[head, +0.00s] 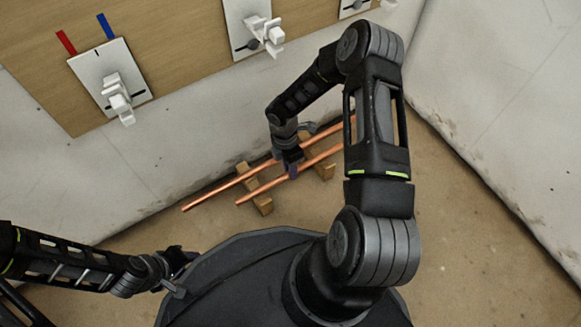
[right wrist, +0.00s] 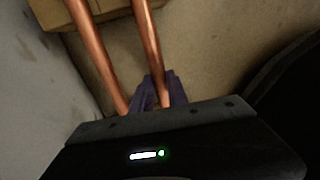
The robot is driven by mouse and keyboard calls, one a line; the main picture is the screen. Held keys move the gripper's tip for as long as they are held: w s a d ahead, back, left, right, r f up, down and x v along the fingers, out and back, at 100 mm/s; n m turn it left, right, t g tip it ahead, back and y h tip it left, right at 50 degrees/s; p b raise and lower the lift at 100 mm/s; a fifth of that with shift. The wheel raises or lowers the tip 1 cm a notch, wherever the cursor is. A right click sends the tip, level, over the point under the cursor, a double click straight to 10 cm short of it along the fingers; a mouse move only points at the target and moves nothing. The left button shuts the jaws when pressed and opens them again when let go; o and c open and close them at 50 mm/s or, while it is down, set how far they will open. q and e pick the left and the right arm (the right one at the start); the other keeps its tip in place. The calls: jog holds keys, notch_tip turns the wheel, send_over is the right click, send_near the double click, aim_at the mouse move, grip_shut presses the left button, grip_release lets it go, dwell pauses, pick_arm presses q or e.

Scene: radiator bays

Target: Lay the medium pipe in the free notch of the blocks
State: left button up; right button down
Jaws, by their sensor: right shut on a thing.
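Two copper pipes lie side by side across two wooden blocks on the floor by the wall in the head view. The far pipe (head: 215,193) is the longer one and also shows at the left in the right wrist view (right wrist: 92,50). The near, shorter pipe (head: 262,188), seemingly the medium one, runs between my right fingers in the right wrist view (right wrist: 150,45). My right gripper (head: 292,170) is shut on it. The left block (head: 264,206) and right block (head: 326,173) show partly; their notches are too small to make out. I cannot tell whether the held pipe touches them.
My left gripper (head: 178,262) is low at the left, away from the pipes. A wooden wall panel (head: 170,45) carries white plates with valve-like fittings (head: 118,98), and red and blue strips. The floor at the right (head: 470,220) is clear.

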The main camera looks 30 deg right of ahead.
jog(key=shift+f, duration=0.2)
jog(key=c, duration=1.2)
grip_release()
notch_tip(320, 180, up, 8)
jog(key=w+p, duration=0.1)
jog(key=p, duration=0.2)
jog(key=shift+w+f+p, duration=0.15)
jog(key=shift+w+p, duration=0.05)
jog(key=shift+p, duration=0.15)
